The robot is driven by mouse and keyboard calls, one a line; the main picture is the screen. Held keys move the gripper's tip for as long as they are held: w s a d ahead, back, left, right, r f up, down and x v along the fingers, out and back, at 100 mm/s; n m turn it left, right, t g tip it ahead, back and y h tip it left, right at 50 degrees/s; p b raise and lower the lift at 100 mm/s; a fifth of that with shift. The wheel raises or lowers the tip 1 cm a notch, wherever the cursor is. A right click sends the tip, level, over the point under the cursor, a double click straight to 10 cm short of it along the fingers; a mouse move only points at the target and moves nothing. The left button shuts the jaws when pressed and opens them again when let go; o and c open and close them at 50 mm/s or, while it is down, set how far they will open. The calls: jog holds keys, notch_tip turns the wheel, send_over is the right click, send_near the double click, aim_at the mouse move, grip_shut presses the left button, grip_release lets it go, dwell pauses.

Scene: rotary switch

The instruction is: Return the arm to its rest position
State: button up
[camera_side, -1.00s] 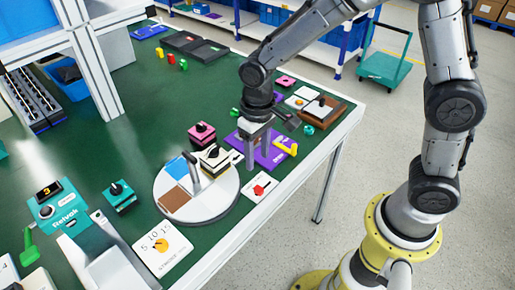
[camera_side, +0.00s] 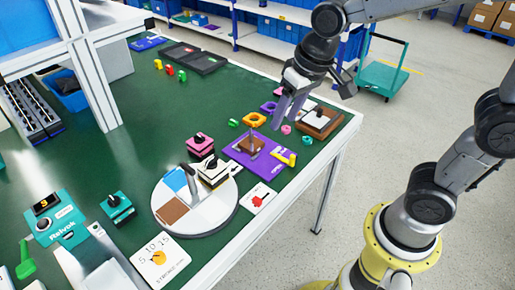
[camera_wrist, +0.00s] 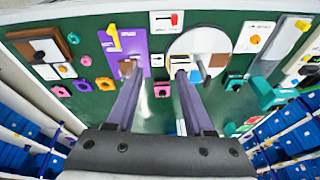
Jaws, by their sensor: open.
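My gripper (camera_side: 284,110) is in the air above the back right part of the green table. Its two fingers are apart with nothing between them, and they also show spread in the wrist view (camera_wrist: 158,78). Below and left of it in the side view is a purple board (camera_side: 245,149) with a brown block (camera_side: 251,145) and a yellow piece (camera_side: 285,157). A round white turntable (camera_side: 227,205) with an upright grey handle stands further left. A white dial plate (camera_side: 176,272) with a yellow knob lies at the front edge.
Pink (camera_side: 200,144), cream and teal (camera_side: 116,206) boxes with black knobs stand around the turntable. A brown tray (camera_side: 318,123) is at the table's right corner. White frame posts (camera_side: 88,65) rise at the left. A teal cart (camera_side: 384,75) stands behind on open floor.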

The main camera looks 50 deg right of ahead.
jog(key=s+d+t, duration=0.1)
jog(key=s+d, duration=0.1)
jog(key=s, duration=0.5)
jog(key=s+d+r+n+t, duration=0.1)
jog(key=s+d, duration=0.1)
jog(key=s, duration=0.5)
jog(key=shift+s+d+r+h, duration=0.3)
jog(key=shift+d, duration=0.1)
dwell(1.4)
